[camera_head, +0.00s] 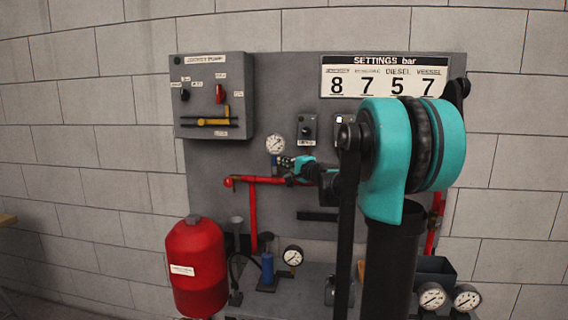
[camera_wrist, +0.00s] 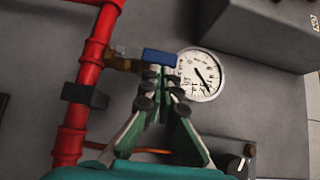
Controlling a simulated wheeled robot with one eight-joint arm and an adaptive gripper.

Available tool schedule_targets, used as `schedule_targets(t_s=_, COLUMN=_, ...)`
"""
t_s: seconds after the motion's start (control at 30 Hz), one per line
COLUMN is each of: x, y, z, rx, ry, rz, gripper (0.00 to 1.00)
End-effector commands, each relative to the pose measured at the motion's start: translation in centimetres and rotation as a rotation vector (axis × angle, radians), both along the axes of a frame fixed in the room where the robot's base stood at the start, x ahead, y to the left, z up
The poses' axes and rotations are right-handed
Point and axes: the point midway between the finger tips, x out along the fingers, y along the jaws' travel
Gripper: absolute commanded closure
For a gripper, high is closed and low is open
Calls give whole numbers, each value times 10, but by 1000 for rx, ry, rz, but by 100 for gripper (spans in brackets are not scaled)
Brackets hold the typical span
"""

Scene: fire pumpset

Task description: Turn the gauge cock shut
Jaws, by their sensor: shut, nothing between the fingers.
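The gauge cock shows in the wrist view as a brass body (camera_wrist: 122,64) on the red pipe with a blue handle (camera_wrist: 160,58). The handle lies roughly in line with the body, pointing toward the round white pressure gauge (camera_wrist: 201,74). My gripper (camera_wrist: 159,74) is shut with nothing between its fingers. Its tips are right at the blue handle; whether they touch it I cannot tell.
The red pipe (camera_wrist: 90,65) with a dark clamp (camera_wrist: 85,95) runs beside the cock. A grey jockey pump box (camera_head: 213,95) is at upper left. A small knob box (camera_head: 307,130) sits right of the gauge. A red vessel (camera_head: 196,267) stands below left.

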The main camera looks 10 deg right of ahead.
Motion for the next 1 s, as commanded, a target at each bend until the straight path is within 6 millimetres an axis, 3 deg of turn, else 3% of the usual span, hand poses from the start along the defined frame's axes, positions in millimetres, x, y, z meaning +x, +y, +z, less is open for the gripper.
schedule_targets(t_s=0.67, x=2, y=7, z=5, rx=-117, ry=38, rz=1, gripper=100)
schedule_targets(t_s=1.0, x=6, y=19, z=11, rx=-296, ry=95, rz=2, gripper=100)
